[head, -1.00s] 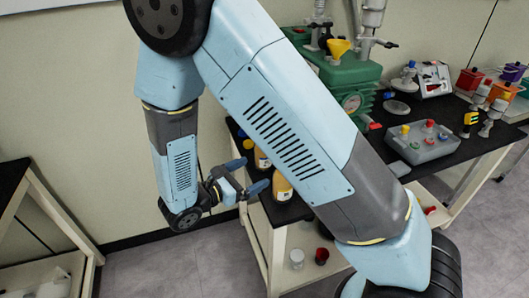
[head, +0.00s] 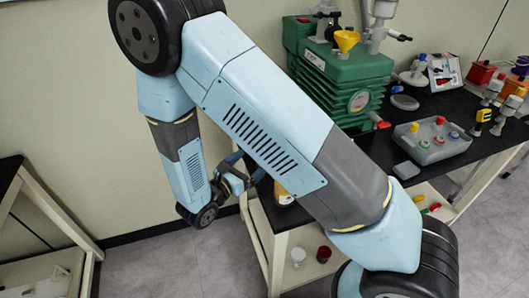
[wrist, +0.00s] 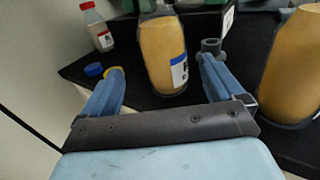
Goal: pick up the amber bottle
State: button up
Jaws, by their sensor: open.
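An amber bottle (wrist: 165,58) with a white and blue label stands upright on the black bench top in the wrist view, ahead of my gripper (wrist: 158,72) and between the lines of its two blue fingers. The fingers are spread wide, with nothing held. I cannot tell whether the bottle is between the tips or just beyond them. A second amber bottle (wrist: 294,70) stands closer at the right edge, outside the right finger. In the head view my gripper (head: 246,168) is at the bench's left end, and my arm hides most of an amber bottle (head: 283,196).
A red-capped bottle (wrist: 97,28) and a blue cap (wrist: 94,69) are left of the middle bottle. A grey ring-shaped part (wrist: 211,46) is by the right fingertip. In the head view, a green machine (head: 335,85) and a grey tray (head: 432,143) stand on the bench.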

jog(key=shift+d+x, duration=0.2)
jog(key=shift+x, duration=3.25)
jog(key=shift+s, duration=0.2)
jog(key=shift+c, duration=0.3)
jog(key=c, duration=1.2)
